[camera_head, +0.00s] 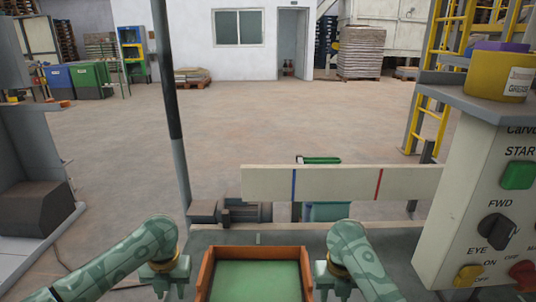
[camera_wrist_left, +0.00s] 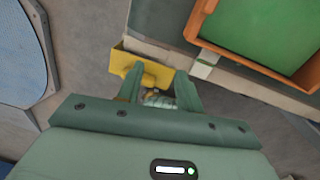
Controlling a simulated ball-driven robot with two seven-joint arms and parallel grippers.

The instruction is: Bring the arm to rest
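My left gripper (camera_head: 170,289) hangs at the bottom left of the head view, left of an orange-rimmed tray (camera_head: 207,272) with a green floor. In the left wrist view its two fingers (camera_wrist_left: 158,90) stand apart, with a small patterned thing showing between or behind them that I cannot make out. A yellow box-like part (camera_wrist_left: 157,76) lies beyond the fingertips; I cannot tell whether they touch it. My right gripper (camera_head: 334,289) hangs just right of the tray, with its fingers apart. Nothing shows held in it.
A control panel (camera_head: 463,200) with buttons and a knob stands close on the right; a yellow tub (camera_head: 488,75) sits on it. A pale bar (camera_head: 335,184) with blue and red marks crosses beyond the tray. A dark post (camera_head: 170,90) rises left of it. Open floor lies behind.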

